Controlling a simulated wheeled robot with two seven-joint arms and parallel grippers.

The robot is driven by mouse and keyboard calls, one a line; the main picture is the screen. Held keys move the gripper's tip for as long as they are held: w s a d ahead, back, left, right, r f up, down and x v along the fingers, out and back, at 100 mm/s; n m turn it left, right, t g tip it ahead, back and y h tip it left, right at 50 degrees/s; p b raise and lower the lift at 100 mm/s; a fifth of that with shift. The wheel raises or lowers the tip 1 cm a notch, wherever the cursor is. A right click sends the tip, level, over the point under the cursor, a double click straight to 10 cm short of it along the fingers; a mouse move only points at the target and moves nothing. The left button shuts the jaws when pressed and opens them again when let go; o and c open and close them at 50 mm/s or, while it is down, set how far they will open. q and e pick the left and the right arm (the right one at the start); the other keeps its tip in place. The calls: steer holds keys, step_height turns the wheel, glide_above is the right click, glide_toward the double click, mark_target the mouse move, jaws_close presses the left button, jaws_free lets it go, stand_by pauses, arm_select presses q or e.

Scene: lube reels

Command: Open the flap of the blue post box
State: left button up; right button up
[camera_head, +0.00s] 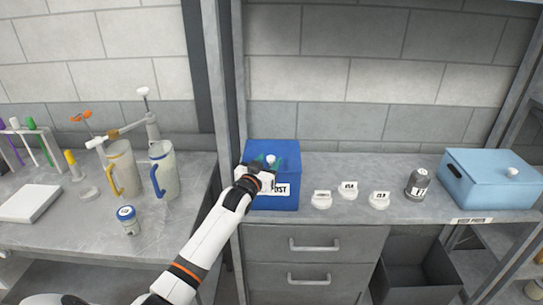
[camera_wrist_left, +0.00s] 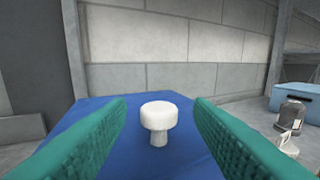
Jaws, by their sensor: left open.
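The blue post box (camera_head: 286,200) stands on the grey bench in the head view, with a white label on its front that is partly hidden by my left arm. Its blue top (camera_wrist_left: 150,112) fills the lower middle of the left wrist view. A white mushroom-shaped knob (camera_wrist_left: 158,120) stands on that top; it also shows in the head view (camera_head: 271,159). My left gripper (camera_wrist_left: 160,108) is open, with one green finger on each side of the knob and a gap on both sides. It is hard to tell whether the flap is raised; the top looks flat. My right gripper is out of view.
Several small white labelled pieces (camera_head: 348,190) and a grey labelled canister (camera_head: 416,184) stand right of the box. A light blue box (camera_head: 490,180) with a white knob is at far right. Two jugs (camera_head: 163,170) stand on the left bench, beyond a grey post.

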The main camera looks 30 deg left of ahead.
arm_select(q)
steer(key=shift+w+a, duration=0.15)
steer(key=shift+w, duration=0.6)
steer(key=shift+w+a, duration=0.1)
steer(key=shift+w, duration=0.6)
steer(key=shift+c, duration=0.6)
jaws_close()
